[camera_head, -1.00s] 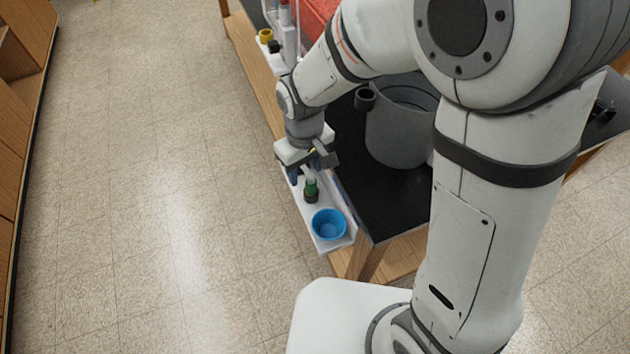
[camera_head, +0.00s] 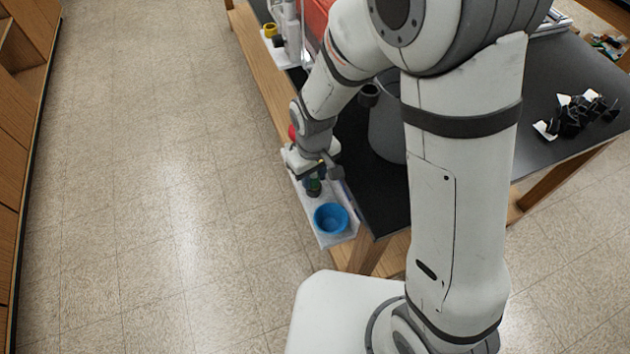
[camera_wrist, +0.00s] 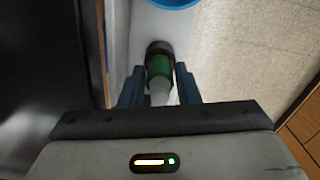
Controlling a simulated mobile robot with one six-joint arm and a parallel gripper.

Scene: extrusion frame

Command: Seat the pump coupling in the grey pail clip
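A small green part with a pale top (camera_wrist: 160,68), which I take to be the pump coupling, stands upright in a dark round holder on the white side shelf. It also shows in the head view (camera_head: 314,187), partly covered by my gripper. My gripper (camera_wrist: 159,82) is over it with its blue fingers apart, one on each side; I see small gaps between fingers and part. The grey pail (camera_head: 386,135) stands on the black tabletop, partly hidden behind my arm. A dark ring-shaped clip (camera_head: 369,95) sits at its rim, on the left.
A blue bowl (camera_head: 331,218) stands on the same white shelf (camera_head: 340,240), close to the green part. A yellow cup (camera_head: 270,30) and a red bin (camera_head: 314,18) are at the back. Black pieces (camera_head: 585,112) lie on the table at right. The floor at left is clear.

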